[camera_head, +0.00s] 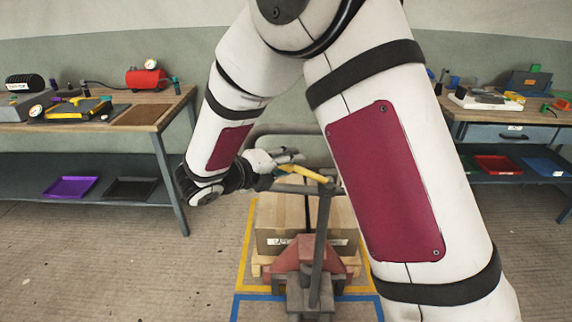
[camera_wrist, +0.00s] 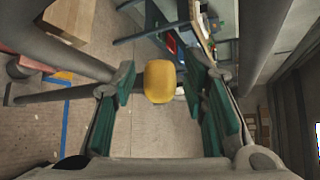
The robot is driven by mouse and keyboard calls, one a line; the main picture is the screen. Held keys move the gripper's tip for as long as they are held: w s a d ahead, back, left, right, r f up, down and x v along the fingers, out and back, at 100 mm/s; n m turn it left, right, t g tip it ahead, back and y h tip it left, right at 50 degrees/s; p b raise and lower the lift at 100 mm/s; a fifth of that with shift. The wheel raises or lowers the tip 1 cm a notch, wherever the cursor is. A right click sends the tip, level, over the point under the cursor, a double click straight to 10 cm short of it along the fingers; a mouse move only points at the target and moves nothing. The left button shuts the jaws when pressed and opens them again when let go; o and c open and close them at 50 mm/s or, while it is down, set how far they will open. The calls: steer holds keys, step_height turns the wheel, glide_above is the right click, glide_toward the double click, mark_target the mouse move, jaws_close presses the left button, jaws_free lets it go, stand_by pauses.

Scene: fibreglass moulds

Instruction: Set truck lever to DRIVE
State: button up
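A pallet truck (camera_head: 308,257) with a red body and a grey upright handle stands in the middle of the head view. A yellow lever (camera_head: 308,173) sits at the top of the handle. In the wrist view the lever's rounded yellow end (camera_wrist: 160,82) shows between my two teal-padded fingers. My gripper (camera_head: 284,163) is at the lever, left of the handle post. In the wrist view my gripper (camera_wrist: 162,74) is open, with a gap on each side of the yellow end. The lever's setting marks cannot be read.
A workbench with tools (camera_head: 148,113) is at left, another (camera_head: 500,115) at right. The floor at left is clear. My arm covers much of the right middle.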

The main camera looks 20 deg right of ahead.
jaws_close()
steer(key=shift+w+a+f+b, duration=0.1)
steer(key=shift+a+f+b, duration=0.2)
steer(key=shift+f, duration=0.2)
steer(key=f+n+h+b, duration=0.1)
steer(key=f+n+h, duration=0.1)
steer(key=f, duration=0.1)
steer(key=f+n+h+b, duration=0.1)
steer(key=f, duration=0.1)
steer(key=shift+w+a+t+h+b, duration=0.1)
steer(key=shift+a+t+h+b, duration=0.25)
steer(key=shift+a+t+h, duration=0.05)
steer(key=shift+r, duration=0.1)
jaws_free()
